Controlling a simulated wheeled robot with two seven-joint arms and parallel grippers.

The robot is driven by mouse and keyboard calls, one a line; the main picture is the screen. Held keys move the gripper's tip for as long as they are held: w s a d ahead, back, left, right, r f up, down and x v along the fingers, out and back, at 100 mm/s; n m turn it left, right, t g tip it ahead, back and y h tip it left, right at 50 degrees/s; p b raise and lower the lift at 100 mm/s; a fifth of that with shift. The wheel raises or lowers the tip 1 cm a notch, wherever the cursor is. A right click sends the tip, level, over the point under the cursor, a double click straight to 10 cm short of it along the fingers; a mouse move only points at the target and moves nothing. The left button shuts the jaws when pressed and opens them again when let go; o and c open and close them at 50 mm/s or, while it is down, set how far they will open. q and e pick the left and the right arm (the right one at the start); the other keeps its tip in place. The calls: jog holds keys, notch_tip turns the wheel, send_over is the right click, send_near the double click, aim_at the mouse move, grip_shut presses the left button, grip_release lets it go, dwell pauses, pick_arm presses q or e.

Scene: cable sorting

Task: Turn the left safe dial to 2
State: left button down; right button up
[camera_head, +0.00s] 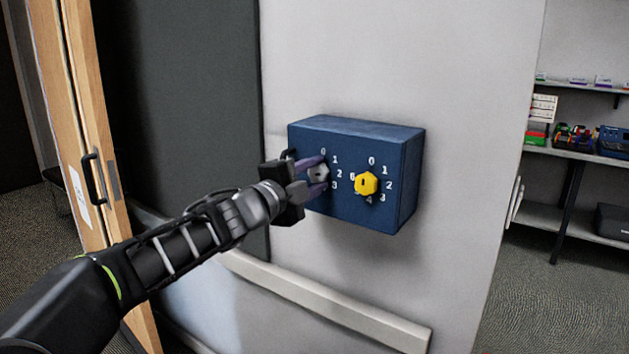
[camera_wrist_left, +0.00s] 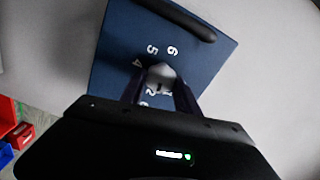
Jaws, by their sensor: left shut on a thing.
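A blue safe box (camera_head: 341,206) is fixed to the grey wall, with two dials on its front. The left dial (camera_head: 319,173) is grey, with white numbers around it; 0, 1, 2 and 3 show in the head view. The yellow right dial (camera_head: 366,184) stands beside it with its own numbers. My left gripper (camera_head: 318,174) has its purple fingers closed on the grey dial, one above and one below. In the left wrist view the grey dial (camera_wrist_left: 161,76) sits between the fingers, near the numbers 4, 5 and 6. I cannot tell which number the dial points to. My right gripper is out of view.
A dark handle (camera_wrist_left: 182,17) sticks out from the box in the left wrist view. A pale rail (camera_head: 325,300) runs along the wall below the box. A wooden door (camera_head: 75,120) stands at the left, and shelves (camera_head: 585,155) with items at the right.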

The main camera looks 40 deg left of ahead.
pick_arm(q)
jog(key=shift+f+m+b, duration=0.1)
jog(key=shift+m+b, duration=0.25)
jog(key=shift+m, duration=0.85)
jog(key=c, duration=0.9)
grip_release()
jog(key=s+p, duration=0.1)
jog(key=s, duration=0.6)
jog(key=shift+s, duration=0.4)
